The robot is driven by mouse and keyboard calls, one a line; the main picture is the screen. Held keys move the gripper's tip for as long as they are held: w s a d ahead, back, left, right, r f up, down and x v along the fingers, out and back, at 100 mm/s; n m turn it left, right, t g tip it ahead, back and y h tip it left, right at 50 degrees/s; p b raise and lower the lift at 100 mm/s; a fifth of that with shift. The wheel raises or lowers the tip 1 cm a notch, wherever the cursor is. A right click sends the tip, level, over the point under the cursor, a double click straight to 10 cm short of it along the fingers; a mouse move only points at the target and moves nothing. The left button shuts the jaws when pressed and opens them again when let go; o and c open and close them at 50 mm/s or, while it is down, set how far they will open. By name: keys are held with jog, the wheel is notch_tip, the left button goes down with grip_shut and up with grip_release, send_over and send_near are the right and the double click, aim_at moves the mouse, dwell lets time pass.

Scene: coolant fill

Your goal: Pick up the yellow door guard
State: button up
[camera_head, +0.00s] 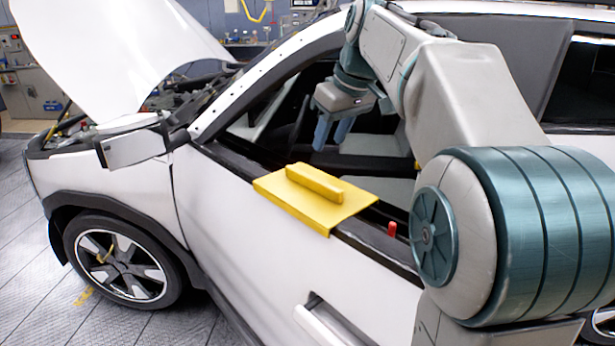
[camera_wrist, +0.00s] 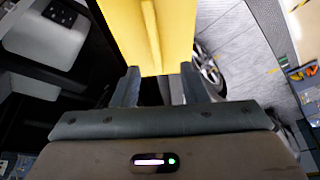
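The yellow door guard (camera_head: 290,198) is a bent plate with a raised bar-shaped handle on top. It sits over the window sill of the white car's front door in the head view. My gripper (camera_head: 333,136) is above the sill, up and a little right of the guard, with its fingers pointing down. In the wrist view the guard (camera_wrist: 172,30) fills the top middle, beyond the fingertips, with its handle ridge running lengthwise. My gripper (camera_wrist: 160,72) is open there, with its two fingers apart and nothing visibly held between them.
The white car door (camera_head: 235,225) stands below the guard, and the window opening is behind it. The side mirror (camera_head: 133,148) and the raised hood (camera_head: 120,50) are to the left. A small red piece (camera_head: 392,229) is on the sill right of the guard.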

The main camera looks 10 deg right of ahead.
jog(key=w, duration=0.1)
send_over(313, 177)
jog(key=s+d, duration=0.1)
jog(key=s, duration=0.1)
notch_tip(313, 177, down, 6)
jog(key=shift+f, duration=0.2)
jog(key=shift+x, duration=2.75)
jog(key=shift+s, duration=0.2)
grip_shut()
